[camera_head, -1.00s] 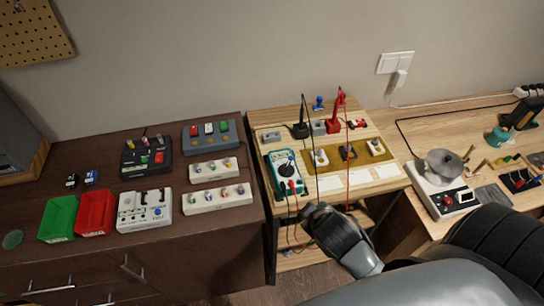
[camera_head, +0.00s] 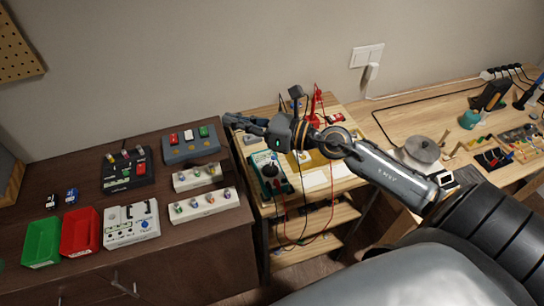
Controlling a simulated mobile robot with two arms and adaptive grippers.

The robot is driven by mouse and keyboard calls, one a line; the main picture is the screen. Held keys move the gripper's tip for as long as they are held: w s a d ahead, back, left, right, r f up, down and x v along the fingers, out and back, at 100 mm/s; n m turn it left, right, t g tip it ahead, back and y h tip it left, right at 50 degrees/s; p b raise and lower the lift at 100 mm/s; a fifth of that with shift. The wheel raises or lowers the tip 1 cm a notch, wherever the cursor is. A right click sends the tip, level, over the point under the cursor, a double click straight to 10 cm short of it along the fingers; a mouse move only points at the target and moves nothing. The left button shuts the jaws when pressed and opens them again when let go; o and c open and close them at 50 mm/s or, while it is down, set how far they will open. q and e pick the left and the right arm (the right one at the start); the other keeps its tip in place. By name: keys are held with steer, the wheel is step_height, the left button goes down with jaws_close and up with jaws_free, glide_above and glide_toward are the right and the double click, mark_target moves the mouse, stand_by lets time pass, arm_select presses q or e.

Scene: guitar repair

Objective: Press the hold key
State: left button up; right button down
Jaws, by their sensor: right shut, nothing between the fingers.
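A teal multimeter (camera_head: 272,186) with a dark dial lies on the left part of the light wooden stand (camera_head: 330,195). Its keys are too small to tell apart, so I cannot make out the hold key. My right arm reaches in from the right across the stand. My right gripper (camera_head: 230,120) is shut and empty, pointing left, above and behind the multimeter near the stand's back left corner. It appears apart from the multimeter. My left gripper is not in view.
Red and black test leads hang around the stand's front. On the dark cabinet at left are a green bin (camera_head: 42,243), a red bin (camera_head: 81,232), a white device (camera_head: 131,225) and several button boxes. A workbench with tools stands at right.

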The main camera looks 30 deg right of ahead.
steer(key=d+f+n+g+h, duration=0.5)
steer(key=d+f+n, duration=0.3)
steer(key=d, duration=0.3)
steer(key=shift+w+d+n+g+h, duration=0.25)
steer(key=shift+n+g+h, duration=0.2)
steer(key=shift+h, duration=0.35)
steer(key=shift+a+f, duration=0.1)
steer(key=shift+f, duration=0.05)
steer(key=b, duration=0.4)
glide_above(273, 158)
steer(key=f, duration=0.7)
steer(key=shift+s+d+f, duration=0.3)
steer(key=shift+d+f, duration=0.05)
steer(key=shift+f, duration=0.05)
steer(key=shift+f+b, duration=0.45)
steer(key=shift+b, duration=0.05)
steer(key=shift+f+b, duration=0.4)
steer(key=shift+b, duration=0.25)
